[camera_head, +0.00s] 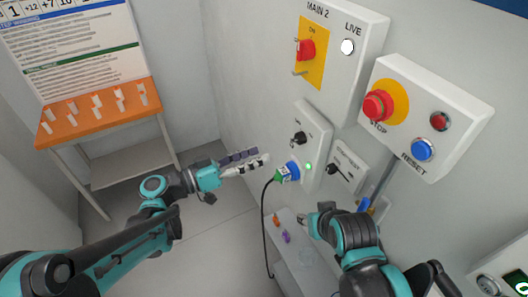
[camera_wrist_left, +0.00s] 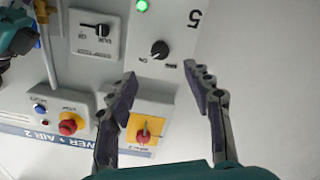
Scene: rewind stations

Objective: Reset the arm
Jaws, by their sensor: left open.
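My left gripper (camera_head: 262,157) reaches in from the left with its fingers open and empty, apart from the wall boxes. In the left wrist view its two fingers (camera_wrist_left: 162,72) are spread, with a box with a black knob (camera_wrist_left: 160,50) beyond them. My right arm stands at the lower middle; its fingers are not clear. The RESET box (camera_head: 443,105) on the wall carries a red stop button (camera_head: 376,106), a small red button or lamp (camera_head: 438,121) and a blue reset button (camera_head: 422,150). The MAIN 2 box (camera_head: 357,75) has a red switch (camera_head: 306,49).
A blue connector (camera_head: 286,173) with a hanging black cable sits at a wall box, near a lit green lamp (camera_head: 308,166). A low shelf (camera_head: 302,266) holds small orange and purple items. An orange rack (camera_head: 100,112) stands at the left. Floor shows between rack and wall.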

